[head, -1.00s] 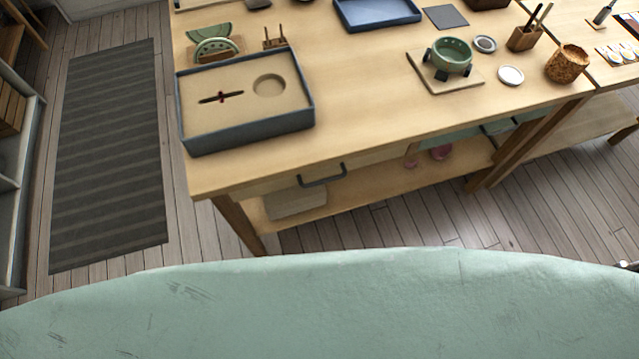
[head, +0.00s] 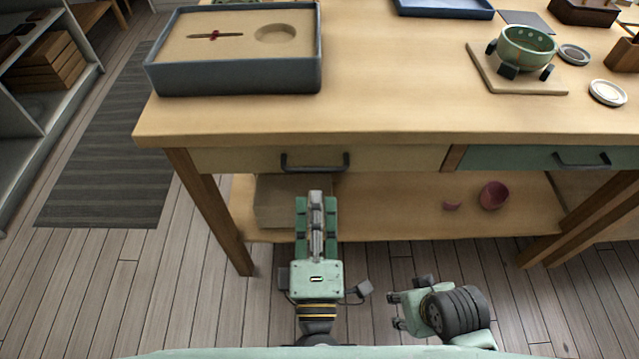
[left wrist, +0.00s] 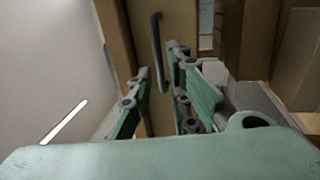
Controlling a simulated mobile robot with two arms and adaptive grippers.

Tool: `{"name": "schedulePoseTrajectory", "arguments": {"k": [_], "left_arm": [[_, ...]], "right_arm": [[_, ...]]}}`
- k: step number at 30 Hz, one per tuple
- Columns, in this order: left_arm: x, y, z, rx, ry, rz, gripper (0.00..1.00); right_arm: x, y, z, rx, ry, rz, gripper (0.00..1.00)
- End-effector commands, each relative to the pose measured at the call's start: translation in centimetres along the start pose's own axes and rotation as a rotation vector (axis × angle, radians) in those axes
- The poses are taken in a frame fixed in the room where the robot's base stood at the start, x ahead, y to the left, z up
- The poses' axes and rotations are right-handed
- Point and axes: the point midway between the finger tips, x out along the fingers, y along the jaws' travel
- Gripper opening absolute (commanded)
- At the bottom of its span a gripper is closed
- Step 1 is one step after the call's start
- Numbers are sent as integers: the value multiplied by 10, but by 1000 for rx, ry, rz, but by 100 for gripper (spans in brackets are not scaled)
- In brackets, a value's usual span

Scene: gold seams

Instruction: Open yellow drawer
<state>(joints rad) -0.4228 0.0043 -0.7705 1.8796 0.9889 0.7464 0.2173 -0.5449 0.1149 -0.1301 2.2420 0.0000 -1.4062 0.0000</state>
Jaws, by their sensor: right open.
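The yellow drawer (head: 400,158) is a pale yellow front under the table top, at the left, and it looks shut. Its dark bar handle (head: 315,168) sits in the middle of the front. My left gripper (head: 316,197) is just below and in front of the handle in the head view, fingers pointing at the drawer. In the left wrist view the handle (left wrist: 157,38) runs upright beyond the open fingers (left wrist: 158,65), roughly in line with the gap; no contact is clear. My right gripper (head: 396,311) is open and empty, low and right of the left one.
A teal drawer (head: 520,158) with its own handle is to the right. A grey-blue tray (head: 235,82) stands on the table top (head: 400,90). A lower shelf (head: 390,215) holds a pale box (head: 270,190) and pink bowls (head: 494,195). The wood floor in front is clear.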

Motion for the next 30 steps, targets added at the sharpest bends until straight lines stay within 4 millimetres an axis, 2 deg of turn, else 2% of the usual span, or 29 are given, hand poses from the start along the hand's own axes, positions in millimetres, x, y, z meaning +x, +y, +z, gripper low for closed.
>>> {"name": "schedulePoseTrajectory", "arguments": {"k": [5, 12, 16, 27, 30], "left_arm": [[19, 4, -1, -11, 9, 5, 17], [57, 3, -1, -8, 6, 5, 17], [71, 2, -1, -8, 5, 3, 17], [78, 2, -1, -5, 4, 2, 17], [78, 2, -1, -5, 4, 2, 8]], "right_arm": [[-2, 0, 0, 0, 0, 0, 45], [0, 0, 0, 0, 0, 0, 45], [0, 0, 0, 0, 0, 0, 45], [1, 0, 0, 0, 0, 1, 45], [1, 0, 0, 0, 0, 1, 45]]}}
